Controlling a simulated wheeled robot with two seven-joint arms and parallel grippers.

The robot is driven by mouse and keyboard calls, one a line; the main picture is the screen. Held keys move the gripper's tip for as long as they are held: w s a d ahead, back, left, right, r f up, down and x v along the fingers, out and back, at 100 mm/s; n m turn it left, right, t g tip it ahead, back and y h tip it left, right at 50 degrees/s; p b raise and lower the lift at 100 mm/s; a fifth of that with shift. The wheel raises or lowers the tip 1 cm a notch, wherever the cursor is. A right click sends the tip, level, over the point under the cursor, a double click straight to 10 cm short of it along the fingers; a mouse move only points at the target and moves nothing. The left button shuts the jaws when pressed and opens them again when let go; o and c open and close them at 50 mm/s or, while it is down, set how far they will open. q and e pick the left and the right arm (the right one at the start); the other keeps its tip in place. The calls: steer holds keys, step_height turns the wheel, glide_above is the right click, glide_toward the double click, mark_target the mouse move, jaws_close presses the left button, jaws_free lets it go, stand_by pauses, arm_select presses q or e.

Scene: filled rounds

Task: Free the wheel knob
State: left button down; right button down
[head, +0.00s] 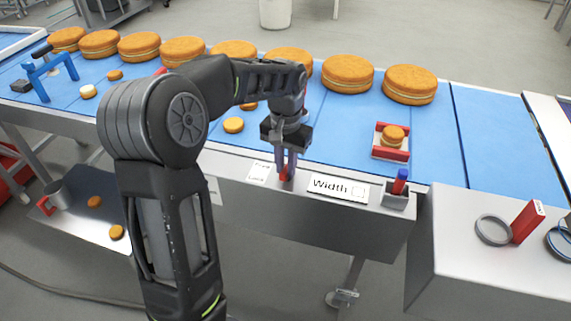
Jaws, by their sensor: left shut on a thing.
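The wheel knob (285,175) shows as a small red part on the grey front panel of the conveyor, right of a small white label (258,172) whose words look like Free and Lock. My left gripper (287,170) points down at it and is shut on it, with the fingers hiding most of its shape. I cannot tell which way the knob is turned. A white Width label (337,187) with an empty box is right of the knob. My right gripper is not in view.
Large filled rounds (348,72) line the back of the blue belt (340,125). A red holder (378,152) carries a small round. A red and blue pen (400,181) stands in a cup right of the label. A grey box (455,265) with a ring (493,231) stands at right.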

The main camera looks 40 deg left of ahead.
mark_target(286, 170)
arm_select(q)
steer(key=shift+n, duration=1.1)
steer(key=c, duration=1.3)
jaws_free()
step_height(286, 170, up, 8)
steer(key=shift+f, duration=0.1)
